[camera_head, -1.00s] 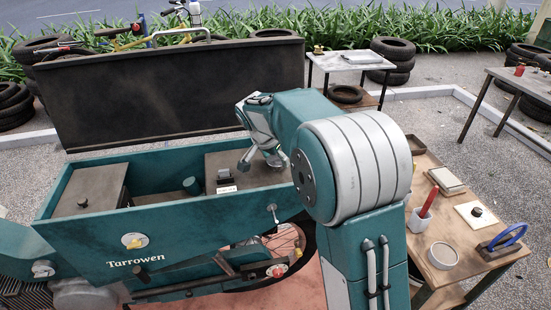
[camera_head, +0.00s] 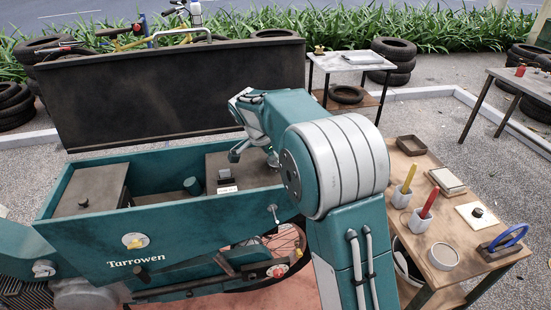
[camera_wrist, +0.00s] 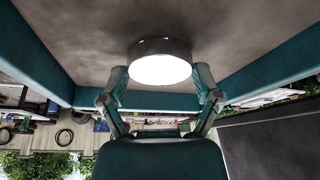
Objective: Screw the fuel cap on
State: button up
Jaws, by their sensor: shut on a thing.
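My gripper (camera_wrist: 160,78) is shut on a round cap (camera_wrist: 160,66) with a bright, pale face, one finger at each side in the wrist view. A brown-grey surface fills the picture behind the cap; I cannot tell whether the cap touches it. In the head view, my gripper (camera_head: 254,156) points down over the brown box (camera_head: 262,172) at the right end of the green compressor cart's open bay (camera_head: 190,224). The cap is not distinct in that view. Any filler opening under it is hidden.
The cart's dark lid (camera_head: 180,95) stands raised behind the bay. A second brown box (camera_head: 92,188) and a short green cylinder (camera_head: 192,185) are in the bay. A wooden table (camera_head: 465,245) at right holds cups with yellow and red tools.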

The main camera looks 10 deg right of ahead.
jog(key=m+g, duration=0.1)
jog(key=m, duration=0.2)
jog(key=shift+w+a, duration=0.1)
jog(key=shift+m+g, duration=0.3)
jog(key=shift+m, duration=0.4)
jog(key=shift+m+g, duration=0.4)
jog(key=shift+m, duration=0.6)
jog(key=o, duration=1)
jog(key=shift+w, duration=0.1)
jog(key=shift+a, duration=0.1)
